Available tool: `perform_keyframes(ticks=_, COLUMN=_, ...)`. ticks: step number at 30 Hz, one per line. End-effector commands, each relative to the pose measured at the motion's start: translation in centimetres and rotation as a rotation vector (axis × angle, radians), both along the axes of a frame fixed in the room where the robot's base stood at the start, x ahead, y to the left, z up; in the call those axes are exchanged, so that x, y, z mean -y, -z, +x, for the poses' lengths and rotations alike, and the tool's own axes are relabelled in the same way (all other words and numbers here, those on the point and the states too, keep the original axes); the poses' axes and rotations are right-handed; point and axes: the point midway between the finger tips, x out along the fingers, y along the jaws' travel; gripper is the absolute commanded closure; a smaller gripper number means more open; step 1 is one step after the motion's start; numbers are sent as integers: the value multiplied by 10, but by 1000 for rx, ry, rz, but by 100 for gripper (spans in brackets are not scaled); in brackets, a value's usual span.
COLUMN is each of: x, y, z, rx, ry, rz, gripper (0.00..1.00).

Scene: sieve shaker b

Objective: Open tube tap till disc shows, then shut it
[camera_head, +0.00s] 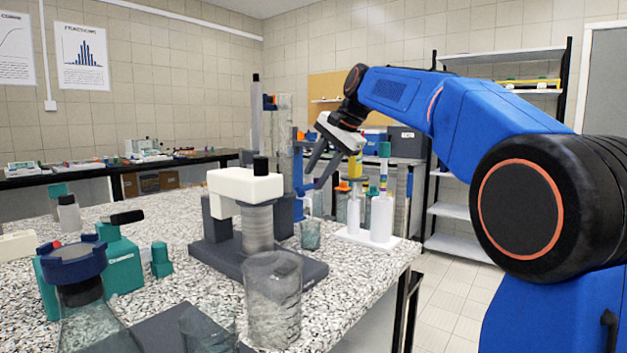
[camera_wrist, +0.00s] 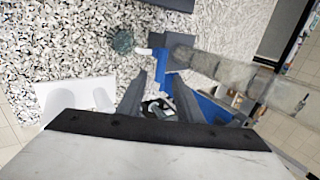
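A tall clear tube (camera_head: 285,135) stands in a blue and dark grey stand behind the white and grey press-like device. In the wrist view the tube (camera_wrist: 225,72) runs slantwise to the right beside blue stand parts (camera_wrist: 163,80). A small white piece (camera_wrist: 143,51) shows near the tube's lower end, beside a small glass beaker (camera_wrist: 122,42). I cannot clearly make out the tap or a disc. My gripper (camera_head: 316,172) is beside the tube, on its right. In the wrist view my gripper (camera_wrist: 156,76) has its fingers apart, with nothing visibly held.
White bottles on a white base (camera_head: 378,240) stand at the right table edge, close to my gripper. The white and grey device (camera_head: 244,187) is at the table's middle. A larger glass beaker (camera_head: 273,300) stands in front. Speckled tabletop (camera_wrist: 85,35) is free beyond the small beaker.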

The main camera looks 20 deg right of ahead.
Motion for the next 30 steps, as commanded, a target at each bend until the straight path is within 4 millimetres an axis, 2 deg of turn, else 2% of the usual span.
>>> perform_keyframes(ticks=6, x=-8, y=20, z=11, rx=0, ry=-1, rz=1, gripper=67)
perform_keyframes(ticks=18, x=-10, y=25, z=14, rx=0, ry=0, rz=0, gripper=67)
perform_keyframes(ticks=19, x=-10, y=25, z=14, rx=1, ry=0, rz=1, gripper=72)
perform_keyframes(ticks=22, x=-10, y=25, z=14, rx=1, ry=0, rz=1, gripper=96)
perform_keyframes(ticks=23, x=-10, y=25, z=13, rx=1, ry=0, rz=1, gripper=100)
perform_keyframes(ticks=30, x=-10, y=24, z=12, rx=0, ry=20, rz=0, gripper=100)
